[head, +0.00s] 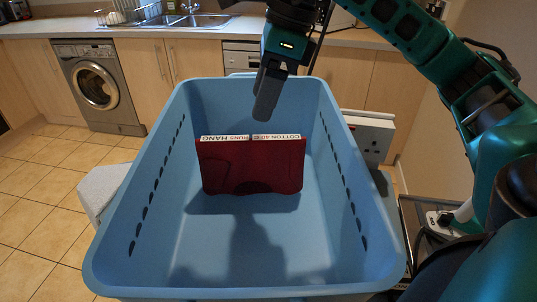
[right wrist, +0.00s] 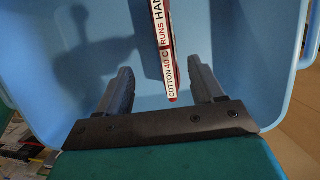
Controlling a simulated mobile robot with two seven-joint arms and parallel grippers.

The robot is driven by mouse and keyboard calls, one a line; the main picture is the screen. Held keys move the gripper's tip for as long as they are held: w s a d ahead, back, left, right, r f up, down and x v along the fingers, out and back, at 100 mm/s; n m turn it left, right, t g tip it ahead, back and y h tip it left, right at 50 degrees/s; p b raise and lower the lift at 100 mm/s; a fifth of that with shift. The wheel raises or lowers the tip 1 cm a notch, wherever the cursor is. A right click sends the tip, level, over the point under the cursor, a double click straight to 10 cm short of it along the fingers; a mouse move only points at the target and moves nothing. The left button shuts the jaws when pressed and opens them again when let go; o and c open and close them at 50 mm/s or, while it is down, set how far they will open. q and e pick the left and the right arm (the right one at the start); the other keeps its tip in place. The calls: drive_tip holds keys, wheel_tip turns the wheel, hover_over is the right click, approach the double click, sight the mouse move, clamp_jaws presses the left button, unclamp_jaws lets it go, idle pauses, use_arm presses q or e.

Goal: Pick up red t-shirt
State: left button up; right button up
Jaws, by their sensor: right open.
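The red t-shirt (head: 250,168) is a dark red, flat folded shape standing upright on its edge inside the blue basket (head: 230,275). White labels with printed words run along its top edge. In the right wrist view the t-shirt (right wrist: 162,45) shows edge-on as a narrow strip, with its near end between the finger lines. My right gripper (head: 267,92) is above the basket, over the t-shirt's top edge, pointing down. Its two fingers (right wrist: 160,92) are apart in the right wrist view and hold nothing. My left gripper is not in view.
The basket's tall walls surround the t-shirt on all sides. A white socket panel (head: 372,137) stands right of the basket. A washing machine (head: 98,88), cupboards and a sink (head: 190,20) are behind. Tiled floor (head: 40,205) is clear at the left.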

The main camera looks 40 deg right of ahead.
sight(251, 143)
drive_tip(key=shift+d+f, duration=0.1)
drive_tip(key=shift+f, duration=0.35)
drive_tip(key=x, duration=0.6)
drive_tip(key=shift+w+f+b, duration=0.15)
drive_tip(key=shift+f+b, duration=0.1)
drive_tip(key=shift+b, duration=0.05)
drive_tip(key=shift+d+x, duration=0.2)
drive_tip(key=shift+x, duration=2.5)
drive_tip(key=c, duration=1.2)
